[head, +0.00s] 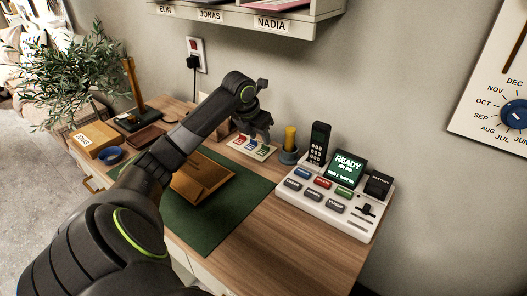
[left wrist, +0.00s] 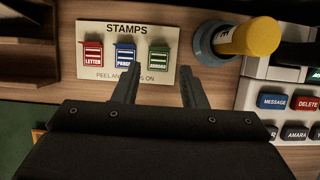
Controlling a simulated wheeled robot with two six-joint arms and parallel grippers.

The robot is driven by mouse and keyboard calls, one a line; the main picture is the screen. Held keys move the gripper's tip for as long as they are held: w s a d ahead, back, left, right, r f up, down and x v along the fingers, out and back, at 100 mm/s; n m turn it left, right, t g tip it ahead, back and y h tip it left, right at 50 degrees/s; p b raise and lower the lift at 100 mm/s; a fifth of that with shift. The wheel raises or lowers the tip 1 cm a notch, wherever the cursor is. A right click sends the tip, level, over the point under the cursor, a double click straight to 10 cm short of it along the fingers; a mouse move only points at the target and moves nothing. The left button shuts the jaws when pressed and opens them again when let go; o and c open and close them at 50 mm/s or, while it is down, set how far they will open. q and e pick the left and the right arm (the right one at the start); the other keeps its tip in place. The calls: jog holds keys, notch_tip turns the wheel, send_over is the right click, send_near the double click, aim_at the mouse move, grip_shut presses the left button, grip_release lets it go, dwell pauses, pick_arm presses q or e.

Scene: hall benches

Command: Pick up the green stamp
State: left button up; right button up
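The green stamp (left wrist: 159,57), labelled ABROAD, is at the right end of a row on a cream card (left wrist: 105,74) headed STAMPS. A red LETTER stamp (left wrist: 93,55) and a blue PARCEL stamp (left wrist: 125,56) are to its left. The card (head: 234,144) lies on the desk beyond the green mat in the head view. My left gripper (left wrist: 158,74) is open, with nothing between its fingers. Its fingertips flank the green stamp in the left wrist view, and the left one covers part of the blue stamp. In the head view my left gripper (head: 257,131) hangs over the card. My right gripper is not in view.
A blue-grey cup (head: 289,156) holding a yellow cylinder (left wrist: 255,37) stands just right of the card. A white phone console (head: 322,208) is farther right. A wooden tray (head: 203,180) lies on the green mat (head: 235,213). The desk's front right is clear.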

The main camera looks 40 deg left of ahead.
aim_at(266, 149)
pick_arm(q)
jog(key=x, duration=0.5)
jog(key=shift+w+a, duration=0.1)
jog(key=shift+w, duration=0.25)
jog(key=c, duration=0.8)
